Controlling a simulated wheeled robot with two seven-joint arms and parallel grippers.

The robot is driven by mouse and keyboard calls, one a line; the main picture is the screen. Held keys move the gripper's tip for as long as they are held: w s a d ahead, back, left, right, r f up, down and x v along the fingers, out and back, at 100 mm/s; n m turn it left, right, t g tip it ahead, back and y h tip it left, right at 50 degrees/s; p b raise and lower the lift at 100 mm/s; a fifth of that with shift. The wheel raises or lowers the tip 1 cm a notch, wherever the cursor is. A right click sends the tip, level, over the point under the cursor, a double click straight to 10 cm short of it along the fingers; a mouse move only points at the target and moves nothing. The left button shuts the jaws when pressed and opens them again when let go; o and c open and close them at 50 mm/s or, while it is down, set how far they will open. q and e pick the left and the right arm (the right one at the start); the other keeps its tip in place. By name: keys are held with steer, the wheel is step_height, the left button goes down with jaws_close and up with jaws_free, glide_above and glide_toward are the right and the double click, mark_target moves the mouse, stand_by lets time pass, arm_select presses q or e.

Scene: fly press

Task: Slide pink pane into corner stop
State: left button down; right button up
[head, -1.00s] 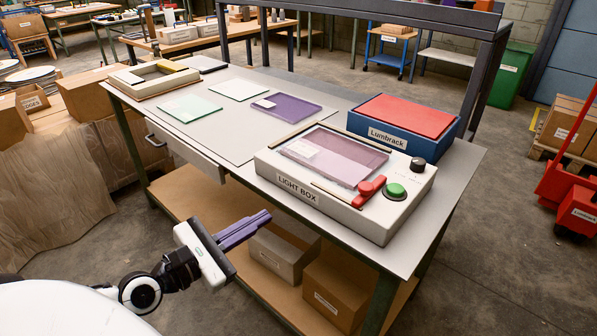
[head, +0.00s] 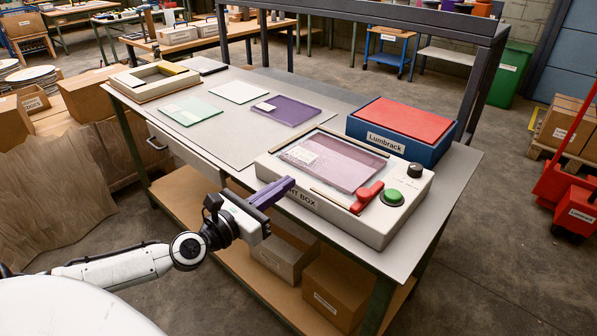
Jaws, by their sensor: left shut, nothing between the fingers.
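The pink pane (head: 345,168) lies flat on top of the light box (head: 378,230), with a pale label at its left end. A red corner piece (head: 367,197) stands at the pane's front right corner, beside a green button; I cannot tell whether the pane touches it. My left gripper (head: 290,182) is shut and empty, its purple fingers pointing right at the front left side of the light box, hiding part of its label. It is apart from the pane. My right gripper is not in view.
A blue box with a red top (head: 405,125) stands behind the light box. A frame tray (head: 155,79) is at the far left. Bare table surrounds the panes.

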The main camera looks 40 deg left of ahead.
mark_target(306, 175)
arm_select(q)
steer(key=shift+w+d+p, duration=0.15)
steer(key=shift+w+p, duration=0.05)
steer(key=shift+w, duration=1.15)
steer(key=shift+w+d+p, duration=0.1)
steer(key=shift+w+p, duration=0.1)
steer(key=shift+w, duration=1.15)
steer(key=w, duration=0.2)
steer(key=shift+w+r, duration=0.1)
steer(key=shift+w, duration=0.25)
steer(key=shift+d+r, duration=0.1)
steer(key=shift+r, duration=0.05)
